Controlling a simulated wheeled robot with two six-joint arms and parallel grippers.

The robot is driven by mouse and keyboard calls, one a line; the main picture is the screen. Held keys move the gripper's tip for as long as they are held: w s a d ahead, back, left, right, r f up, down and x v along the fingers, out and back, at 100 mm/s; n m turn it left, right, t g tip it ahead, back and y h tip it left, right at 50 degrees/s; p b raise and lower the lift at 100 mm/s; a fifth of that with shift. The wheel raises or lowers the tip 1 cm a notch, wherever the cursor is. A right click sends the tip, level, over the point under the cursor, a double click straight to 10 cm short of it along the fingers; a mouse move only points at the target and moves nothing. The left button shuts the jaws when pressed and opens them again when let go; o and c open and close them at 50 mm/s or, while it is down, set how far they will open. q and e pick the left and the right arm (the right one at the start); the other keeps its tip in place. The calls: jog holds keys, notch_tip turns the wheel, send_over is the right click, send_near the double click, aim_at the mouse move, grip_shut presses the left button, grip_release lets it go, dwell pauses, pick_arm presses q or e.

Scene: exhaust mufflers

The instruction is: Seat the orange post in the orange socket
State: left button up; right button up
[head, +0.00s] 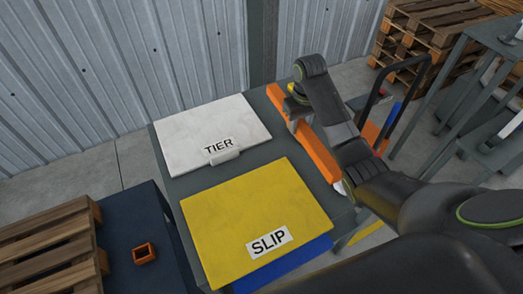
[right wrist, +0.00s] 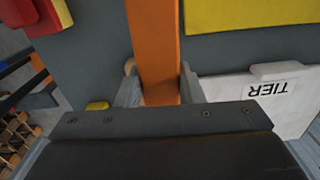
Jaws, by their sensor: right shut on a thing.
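The orange post (head: 310,140) is a long square bar along the right side of the grey table, slanting from far left to near right. It also shows in the right wrist view (right wrist: 155,40), running between the fingers. My right gripper (right wrist: 160,92) is shut on the post; in the head view the gripper (head: 296,108) is near the post's far end, partly hidden by my arm. I cannot tell whether the post touches the table. The orange socket (head: 144,253) is a small open square frame on a dark blue surface at lower left. My left gripper is not in view.
A white TIER panel (head: 200,125) and a yellow SLIP panel (head: 250,215) lie on the grey table (head: 183,180), between post and socket. A wooden pallet (head: 50,245) is left of the socket. A metal wall (head: 90,80) stands behind.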

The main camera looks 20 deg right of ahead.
aim_at(295, 153)
jog(key=shift+f, duration=0.35)
jog(key=shift+n, duration=0.3)
notch_tip(295, 153, down, 10)
jog(key=shift+a+r+p, duration=0.1)
jog(key=shift+r+p, duration=0.1)
jog(key=shift+p, duration=0.2)
jog(key=shift+s+f, duration=0.1)
jog(key=shift+f, duration=0.05)
jog(key=o, duration=0.8)
